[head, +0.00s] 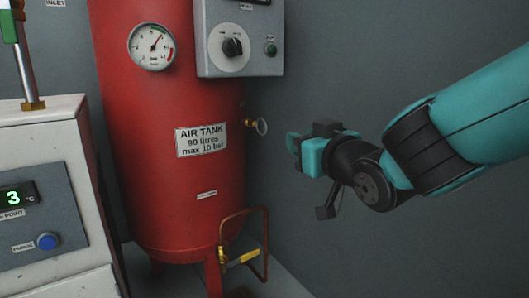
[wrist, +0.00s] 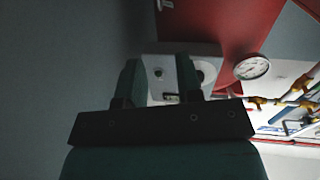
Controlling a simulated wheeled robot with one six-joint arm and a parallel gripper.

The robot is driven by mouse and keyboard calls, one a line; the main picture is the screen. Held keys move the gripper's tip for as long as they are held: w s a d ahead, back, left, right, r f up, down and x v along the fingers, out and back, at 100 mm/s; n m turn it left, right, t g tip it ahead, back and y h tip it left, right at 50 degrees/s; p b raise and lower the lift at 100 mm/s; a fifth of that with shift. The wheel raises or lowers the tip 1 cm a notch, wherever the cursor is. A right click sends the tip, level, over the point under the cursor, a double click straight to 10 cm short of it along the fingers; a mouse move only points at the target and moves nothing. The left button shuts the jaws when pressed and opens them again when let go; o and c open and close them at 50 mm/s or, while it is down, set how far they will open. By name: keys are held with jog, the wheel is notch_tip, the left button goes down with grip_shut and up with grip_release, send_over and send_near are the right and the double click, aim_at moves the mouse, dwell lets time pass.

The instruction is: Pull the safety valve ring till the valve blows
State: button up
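The safety valve is a small brass fitting on the right side of the red air tank (head: 170,90). Its pale metal ring (head: 261,126) hangs at the outer end, just right of the tank wall. My gripper (head: 293,147) is to the right of the ring and a little lower in the picture, apart from it. In the wrist view my gripper (wrist: 158,70) has its two fingers spread with a clear gap and nothing held. I cannot make out the ring in the wrist view.
A grey control box (head: 240,40) with a knob sits above the valve. A pressure gauge (head: 151,46) is on the tank. A white dryer cabinet (head: 45,150) stands left. Open space lies right of the tank.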

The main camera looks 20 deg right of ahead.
jog(key=w+p, duration=0.1)
jog(key=p, duration=1)
send_near(265, 124)
jog(key=w+p, duration=0.6)
jog(key=w+a+p, duration=0.1)
jog(key=w+p, duration=0.2)
jog(key=shift+w+a, duration=0.15)
jog(key=shift+w, duration=0.5)
jog(key=shift+a+f, duration=0.1)
